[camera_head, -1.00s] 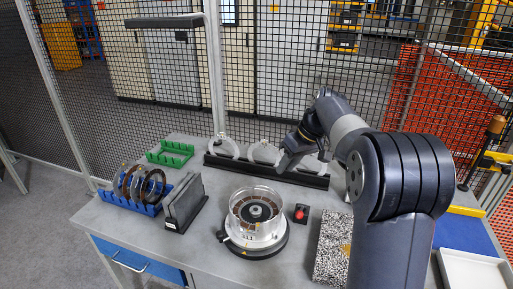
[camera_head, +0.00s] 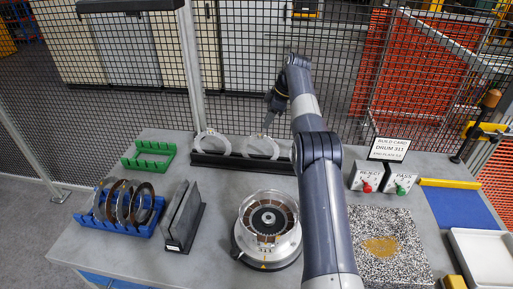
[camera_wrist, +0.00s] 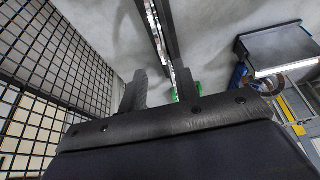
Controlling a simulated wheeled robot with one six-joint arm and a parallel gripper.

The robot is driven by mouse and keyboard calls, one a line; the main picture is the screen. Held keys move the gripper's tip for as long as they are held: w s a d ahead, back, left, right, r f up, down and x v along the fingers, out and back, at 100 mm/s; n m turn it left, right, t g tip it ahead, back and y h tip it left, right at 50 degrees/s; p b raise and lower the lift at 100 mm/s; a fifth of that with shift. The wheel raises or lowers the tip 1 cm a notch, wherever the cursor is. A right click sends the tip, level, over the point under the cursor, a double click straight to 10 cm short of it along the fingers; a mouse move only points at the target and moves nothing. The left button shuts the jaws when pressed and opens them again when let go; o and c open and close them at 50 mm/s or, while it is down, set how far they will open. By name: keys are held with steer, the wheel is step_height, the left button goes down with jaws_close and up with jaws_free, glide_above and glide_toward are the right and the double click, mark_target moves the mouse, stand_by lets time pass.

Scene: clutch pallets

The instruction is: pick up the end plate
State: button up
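I see a left ring plate (camera_head: 197,142) and a middle ring plate (camera_head: 276,148); I cannot tell which is the end plate. My arm may hide more of the rack. My gripper (camera_head: 269,120) hangs above the rack near the middle ring, apparently apart from it. In the wrist view my gripper (camera_wrist: 160,92) has its two fingers spread with nothing between them. Dark rails, probably the rack's, run above them there.
A clear drum (camera_head: 268,215) sits on a round base at the table's middle. A green rack (camera_head: 149,155), a blue rack with discs (camera_head: 117,223) and a black plate stand (camera_head: 184,222) stand left. A build card (camera_head: 389,148) is at right. Mesh fence is behind.

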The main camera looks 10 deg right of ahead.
mark_target(261, 135)
steer(key=b+x, duration=0.2)
steer(key=x, duration=0.2)
steer(key=shift+a+f, duration=0.15)
steer(key=shift+f, duration=0.2)
steer(key=shift+x, duration=2.85)
steer(key=shift+s, duration=0.15)
steer(key=shift+c, duration=0.3)
jaws_close()
